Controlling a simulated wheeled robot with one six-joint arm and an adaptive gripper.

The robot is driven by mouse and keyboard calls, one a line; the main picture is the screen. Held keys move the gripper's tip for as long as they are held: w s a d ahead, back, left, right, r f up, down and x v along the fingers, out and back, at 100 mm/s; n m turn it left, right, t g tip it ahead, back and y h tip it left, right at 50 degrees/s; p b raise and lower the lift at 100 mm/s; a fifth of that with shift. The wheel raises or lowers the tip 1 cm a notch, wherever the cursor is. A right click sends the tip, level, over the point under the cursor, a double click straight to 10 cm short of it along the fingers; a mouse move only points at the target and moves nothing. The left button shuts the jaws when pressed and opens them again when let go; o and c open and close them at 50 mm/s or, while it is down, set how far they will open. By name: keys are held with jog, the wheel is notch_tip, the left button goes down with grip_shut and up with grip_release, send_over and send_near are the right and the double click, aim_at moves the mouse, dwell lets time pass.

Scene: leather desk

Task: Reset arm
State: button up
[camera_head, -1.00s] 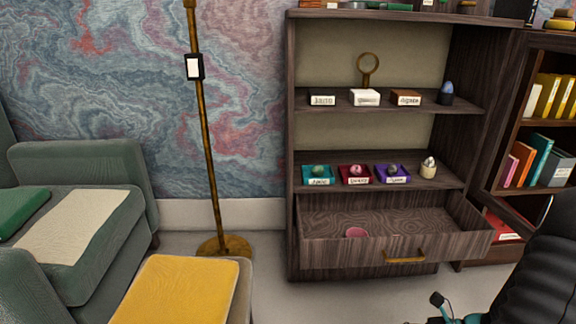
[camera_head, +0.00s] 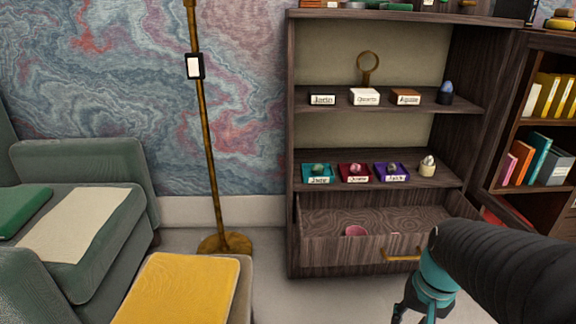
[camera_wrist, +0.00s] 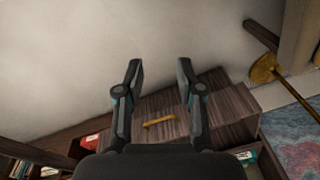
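My gripper (camera_head: 412,312) is at the lower right of the head view, in front of the open drawer and partly cut off by the bottom edge. In the wrist view my gripper (camera_wrist: 158,80) shows two fingers spread apart with nothing between them. The open drawer (camera_head: 345,252) of the dark wood cabinet holds a small pink object (camera_head: 356,231). The drawer's brass handle (camera_wrist: 159,121) shows beyond the fingers in the wrist view. My black arm covers the drawer's right side in the head view.
The cabinet shelves hold small labelled trays with stones (camera_head: 355,172) and several ornaments. A brass floor lamp (camera_head: 212,160) stands left of the cabinet. A green armchair (camera_head: 90,250) and a yellow-topped stool (camera_head: 185,290) are at the left. A bookcase (camera_head: 510,120) stands at the right.

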jog(key=s+a+r+n+t, duration=0.1)
jog(key=a+r+n+t, duration=0.1)
jog(key=r, duration=0.3)
jog(key=s+a+r+n+t+p, duration=0.1)
jog(key=s+a+r+n+t, duration=0.1)
jog(key=a+r, duration=0.3)
jog(key=shift+a+r+t+h, duration=0.15)
jog(key=shift+r+t+h, duration=0.15)
jog(key=shift+r, duration=0.3)
